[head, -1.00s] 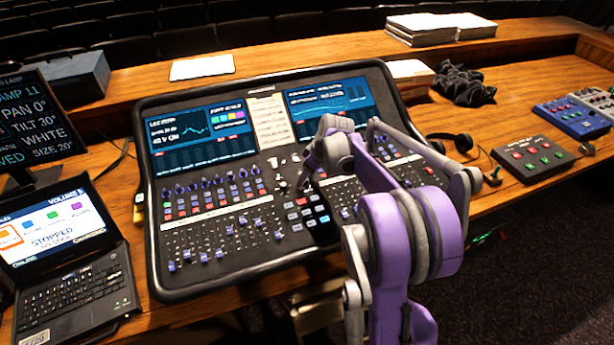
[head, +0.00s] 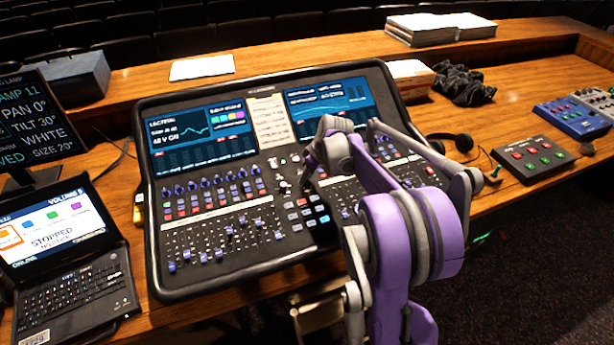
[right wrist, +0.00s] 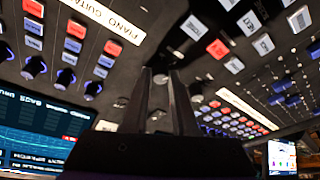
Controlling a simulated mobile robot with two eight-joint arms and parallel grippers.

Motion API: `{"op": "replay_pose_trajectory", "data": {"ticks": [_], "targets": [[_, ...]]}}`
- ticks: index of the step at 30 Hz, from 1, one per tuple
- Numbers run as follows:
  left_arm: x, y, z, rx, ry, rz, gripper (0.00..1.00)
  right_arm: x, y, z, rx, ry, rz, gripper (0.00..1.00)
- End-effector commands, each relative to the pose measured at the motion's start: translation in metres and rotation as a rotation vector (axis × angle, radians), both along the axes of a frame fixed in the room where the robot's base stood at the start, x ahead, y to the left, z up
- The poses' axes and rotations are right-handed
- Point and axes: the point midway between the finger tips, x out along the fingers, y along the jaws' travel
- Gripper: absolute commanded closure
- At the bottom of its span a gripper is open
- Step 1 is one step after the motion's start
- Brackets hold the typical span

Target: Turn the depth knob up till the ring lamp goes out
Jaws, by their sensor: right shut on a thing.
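The mixing desk (head: 160,275) fills the middle of the head view, with two lit screens and rows of knobs, keys and faders. My right gripper (head: 304,184) reaches down to the knob and key area at its middle, below the pale label strip. The right wrist view shows its two dark fingers (right wrist: 168,78) close together, pointing at the panel. It is shut on the depth knob, which is mostly hidden by the fingers. I cannot make out the ring lamp or whether it is lit. My left gripper is not in view.
A laptop (head: 70,285) and a dark monitor (head: 42,120) stand at the left. Headphones (head: 463,142), crumpled black cloth (head: 462,85) and a button box (head: 535,158) lie to the right. Keys and faders crowd around my right gripper.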

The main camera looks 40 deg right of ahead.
Motion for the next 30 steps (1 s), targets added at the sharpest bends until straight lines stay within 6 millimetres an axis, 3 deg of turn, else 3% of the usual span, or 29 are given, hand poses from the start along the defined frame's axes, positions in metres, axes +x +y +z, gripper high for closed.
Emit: {"op": "replay_pose_trajectory", "data": {"ticks": [8,30], "targets": [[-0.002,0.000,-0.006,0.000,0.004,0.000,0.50,-0.001,0.001,-0.001,0.016,-0.004,-0.153,1.00],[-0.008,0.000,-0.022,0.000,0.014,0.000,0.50,0.000,0.005,-0.001,0.079,-0.026,-0.812,1.00]]}}
